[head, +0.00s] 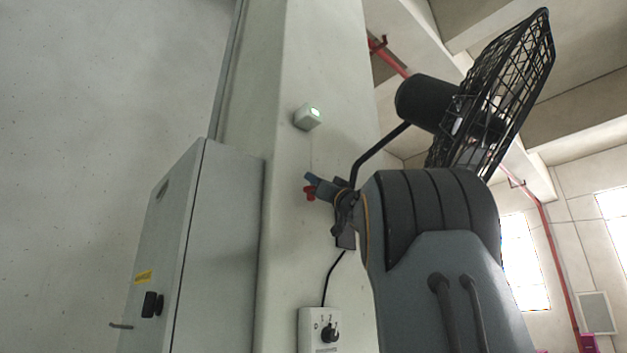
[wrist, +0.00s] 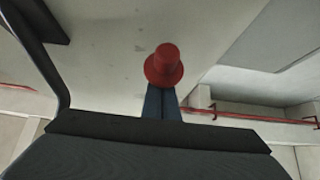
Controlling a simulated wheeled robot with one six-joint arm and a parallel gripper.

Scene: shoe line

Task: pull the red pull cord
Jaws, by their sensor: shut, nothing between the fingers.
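In the wrist view the red knob (wrist: 164,66) overlaps the ends of the closed blue fingers (wrist: 161,103). The knob is not between the fingers. I cannot tell whether they touch it. My arm hides part of the pillar.
A black caged fan (head: 490,100) on a bent bracket stands out from the pillar (head: 325,70), close above my arm. A dial control box (head: 320,330) sits below. A grey cabinet (head: 190,250) stands left. Red pipes (head: 550,245) run behind at right.

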